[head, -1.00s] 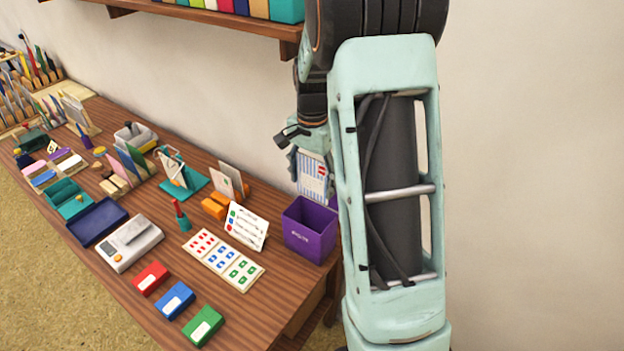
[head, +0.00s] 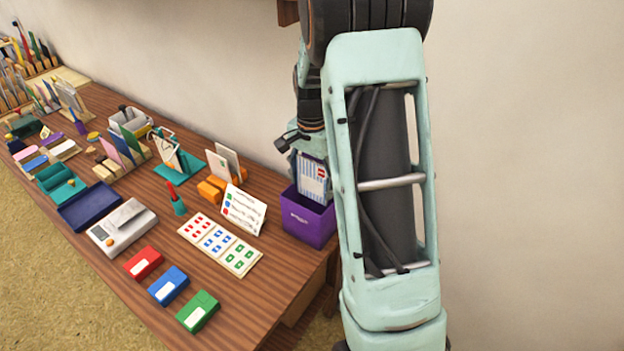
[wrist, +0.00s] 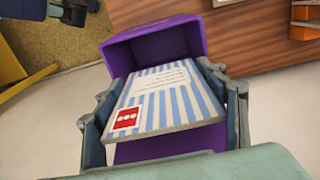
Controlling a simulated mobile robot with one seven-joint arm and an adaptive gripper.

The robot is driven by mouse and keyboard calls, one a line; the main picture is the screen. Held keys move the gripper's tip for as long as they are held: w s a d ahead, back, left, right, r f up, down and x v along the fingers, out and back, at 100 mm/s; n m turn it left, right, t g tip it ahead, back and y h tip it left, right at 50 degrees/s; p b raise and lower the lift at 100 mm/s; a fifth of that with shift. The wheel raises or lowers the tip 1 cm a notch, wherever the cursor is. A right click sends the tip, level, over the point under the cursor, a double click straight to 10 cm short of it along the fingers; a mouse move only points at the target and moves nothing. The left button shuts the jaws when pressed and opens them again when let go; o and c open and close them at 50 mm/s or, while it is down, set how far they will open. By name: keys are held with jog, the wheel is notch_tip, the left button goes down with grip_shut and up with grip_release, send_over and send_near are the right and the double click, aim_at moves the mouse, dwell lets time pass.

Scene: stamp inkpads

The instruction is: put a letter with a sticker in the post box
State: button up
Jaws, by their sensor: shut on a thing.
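A blue-and-white striped letter (head: 314,178) with a red sticker in one corner is held by my gripper. The purple post box (head: 308,222) stands at the right end of the table. The letter's lower end is at the box's open top and seems to dip into it. In the wrist view the box (wrist: 122,50) surrounds the letter's far end. My arm hides the box's right side.
Left of the box are a white text card (head: 243,210), a sheet of stickers (head: 219,244) and orange holders with letters (head: 212,188). Red, blue (head: 168,285) and green boxes lie at the front edge. A wall rises behind the table.

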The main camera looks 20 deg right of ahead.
aim_at(312, 161)
jog(key=shift+f, duration=0.6)
jog(key=o, duration=0.9)
jog(key=shift+r, duration=0.15)
jog(key=shift+r+p, duration=2)
jog(key=shift+r, duration=0.9)
